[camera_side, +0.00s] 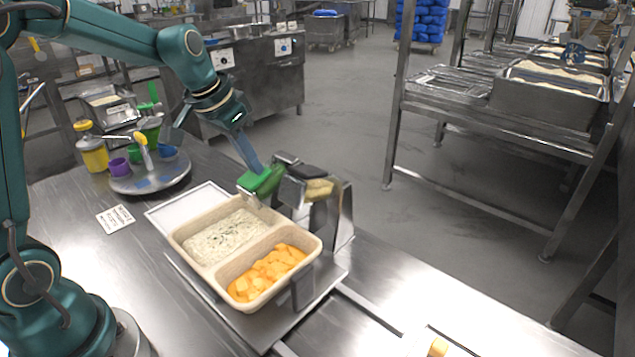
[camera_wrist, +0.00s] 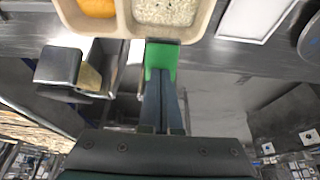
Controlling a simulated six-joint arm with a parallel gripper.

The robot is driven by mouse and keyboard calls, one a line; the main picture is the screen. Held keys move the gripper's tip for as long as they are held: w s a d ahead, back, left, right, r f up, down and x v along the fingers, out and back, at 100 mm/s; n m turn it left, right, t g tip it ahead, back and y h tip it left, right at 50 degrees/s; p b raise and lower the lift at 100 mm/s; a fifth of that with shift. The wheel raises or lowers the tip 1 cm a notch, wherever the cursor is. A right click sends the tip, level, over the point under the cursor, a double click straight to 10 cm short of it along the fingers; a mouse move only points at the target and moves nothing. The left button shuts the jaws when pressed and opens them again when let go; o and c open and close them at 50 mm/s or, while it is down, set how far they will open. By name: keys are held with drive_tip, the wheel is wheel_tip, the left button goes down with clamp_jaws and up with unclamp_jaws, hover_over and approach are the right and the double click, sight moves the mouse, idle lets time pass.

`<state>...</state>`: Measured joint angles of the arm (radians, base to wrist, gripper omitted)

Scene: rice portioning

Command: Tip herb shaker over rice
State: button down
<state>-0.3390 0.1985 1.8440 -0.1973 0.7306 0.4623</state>
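The tray (camera_side: 314,262) has two compartments. White rice (camera_side: 226,238) with dark green flecks fills the left one and orange cubes (camera_side: 266,272) fill the right one. My gripper (camera_side: 252,160) is above the tray's back edge, its fingers close together on a green piece (camera_side: 262,180). In the wrist view the green piece (camera_wrist: 161,58) lies at the fingertips, beside the rice (camera_wrist: 165,12). Whether it is the herb shaker or a tool handle I cannot tell. Another green item (camera_side: 150,125) stands on the round turntable (camera_side: 140,183).
A metal holder (camera_side: 342,215) with a black and a yellow-tan piece stands right of my gripper. A yellow-capped bottle (camera_side: 93,152) and a purple cup (camera_side: 119,167) are at the left. A label card (camera_side: 116,219) lies on the steel table.

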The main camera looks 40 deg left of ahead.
idle(0.3)
drive_tip(key=shift+w+r, duration=0.3)
drive_tip(key=shift+r, duration=0.7)
drive_tip(key=shift+w+r, duration=0.3)
drive_tip(key=shift+r, duration=0.75)
drive_tip(key=shift+w+r, duration=0.3)
drive_tip(key=shift+r, duration=0.7)
drive_tip(key=shift+s, duration=0.2)
wheel_tip(320, 180, up, 6)
drive_tip(key=r, duration=0.1)
drive_tip(key=shift+w+f, duration=0.15)
drive_tip(key=shift+f, duration=3.35)
drive_tip(key=shift+f, duration=0.15)
